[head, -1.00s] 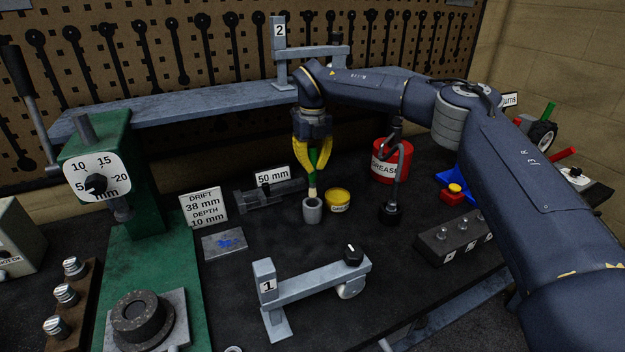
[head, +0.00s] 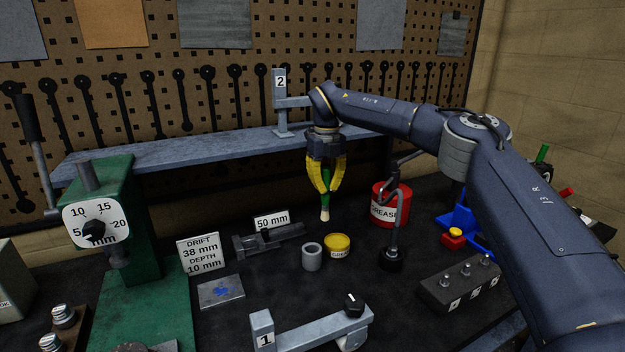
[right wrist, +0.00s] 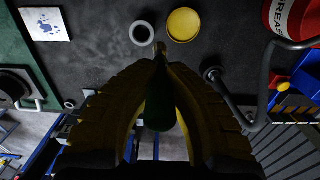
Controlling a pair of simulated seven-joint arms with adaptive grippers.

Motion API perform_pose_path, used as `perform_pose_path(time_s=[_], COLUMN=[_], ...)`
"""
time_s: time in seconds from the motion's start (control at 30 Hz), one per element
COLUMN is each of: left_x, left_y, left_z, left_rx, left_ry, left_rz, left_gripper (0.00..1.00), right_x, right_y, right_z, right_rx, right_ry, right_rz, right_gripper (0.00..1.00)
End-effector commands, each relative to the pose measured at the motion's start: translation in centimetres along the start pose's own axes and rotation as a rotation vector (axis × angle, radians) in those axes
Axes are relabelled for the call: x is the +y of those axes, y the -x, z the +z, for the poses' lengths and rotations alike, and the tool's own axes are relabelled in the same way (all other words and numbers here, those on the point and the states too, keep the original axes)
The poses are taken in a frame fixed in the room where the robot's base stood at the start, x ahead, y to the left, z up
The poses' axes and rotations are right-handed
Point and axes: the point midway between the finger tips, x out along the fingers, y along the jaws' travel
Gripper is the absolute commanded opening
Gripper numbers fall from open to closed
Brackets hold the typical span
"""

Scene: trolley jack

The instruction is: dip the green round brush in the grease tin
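My right gripper (head: 325,178) has yellow fingers shut on the green round brush (head: 326,190). The brush hangs upright with its pale bristle tip down, above the bench and behind the grease tin (head: 338,246) in the head view. A grey cup (head: 312,257) stands just left of the tin. In the right wrist view the brush (right wrist: 159,100) is between the fingers, its tip near the gap between the cup (right wrist: 141,32) and the tin (right wrist: 183,24). My left gripper is not in view.
A red grease can (head: 391,205) with a dark pump stands right of the tin. A vise-like tool (head: 268,240) is to the left. Part 1 (head: 315,328) lies in front, and a grey block with studs (head: 460,283) is at right.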

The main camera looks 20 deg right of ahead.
Motion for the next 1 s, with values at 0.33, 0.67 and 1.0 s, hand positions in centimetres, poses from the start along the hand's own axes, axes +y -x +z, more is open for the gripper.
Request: perform_pose_path(time_s=[0.33,0.67,1.0], left_x=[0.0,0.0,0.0], left_y=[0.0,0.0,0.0], left_z=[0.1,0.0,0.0], left_rx=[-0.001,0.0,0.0], left_ry=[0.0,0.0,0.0], left_rz=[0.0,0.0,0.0], left_gripper=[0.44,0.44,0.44], right_x=[-4.8,-5.2,-5.5], right_y=[-4.8,-5.0,-7.4], right_z=[0.4,2.1,2.2], right_rx=[-0.004,-0.008,-0.008], right_ry=[-0.019,0.036,0.037], right_rz=[-0.001,-0.002,-0.007], right_gripper=[0.0,0.0,0.0])
